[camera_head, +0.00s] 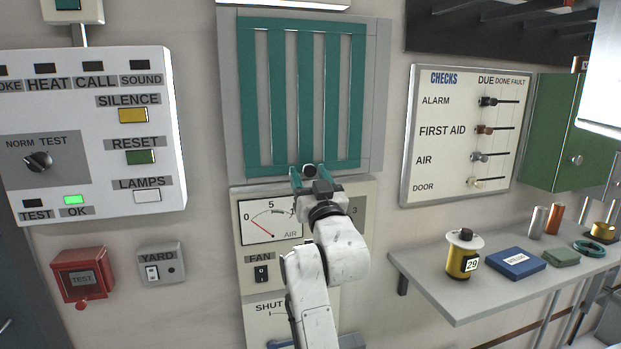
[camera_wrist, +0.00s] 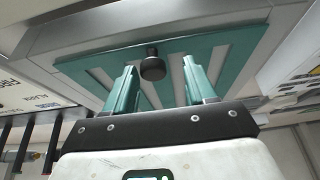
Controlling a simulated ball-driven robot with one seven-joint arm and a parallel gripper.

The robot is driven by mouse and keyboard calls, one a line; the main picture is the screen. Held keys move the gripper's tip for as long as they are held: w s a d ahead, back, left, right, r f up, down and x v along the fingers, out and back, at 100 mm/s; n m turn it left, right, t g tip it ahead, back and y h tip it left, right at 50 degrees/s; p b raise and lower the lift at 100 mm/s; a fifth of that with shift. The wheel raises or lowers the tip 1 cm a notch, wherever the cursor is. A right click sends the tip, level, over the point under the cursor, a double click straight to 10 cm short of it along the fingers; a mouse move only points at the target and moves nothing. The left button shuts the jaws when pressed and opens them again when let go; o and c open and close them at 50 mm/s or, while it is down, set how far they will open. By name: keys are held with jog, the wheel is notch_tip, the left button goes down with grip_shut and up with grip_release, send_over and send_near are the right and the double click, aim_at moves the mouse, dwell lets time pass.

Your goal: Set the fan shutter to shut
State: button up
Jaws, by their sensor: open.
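The fan shutter (camera_head: 305,95) is a teal panel of upright slats in a grey frame on the wall. Gaps show between its slats. A dark round knob (camera_wrist: 152,66) sits at the panel's lower edge; the same knob shows in the head view (camera_head: 310,170). My gripper (camera_head: 313,176) is at this lower edge. In the wrist view my two teal fingers (camera_wrist: 160,85) stand apart, one on each side of the knob, with space between them and it. I cannot tell whether the fingertips reach past the knob.
Below the shutter is a panel with an AIR gauge (camera_head: 270,222) and a FAN switch (camera_head: 261,273). The alarm panel (camera_head: 95,135) is to the left, the CHECKS board (camera_head: 465,165) to the right. A shelf (camera_head: 450,300) at lower right holds a yellow canister (camera_head: 462,255) and small items.

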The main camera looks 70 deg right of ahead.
jog(key=shift+s, duration=0.1)
jog(key=shift+s+a+f, duration=0.15)
jog(key=shift+f, duration=0.05)
jog(key=b+v, duration=0.4)
jog(key=v, duration=0.6)
jog(key=shift+a, duration=0.1)
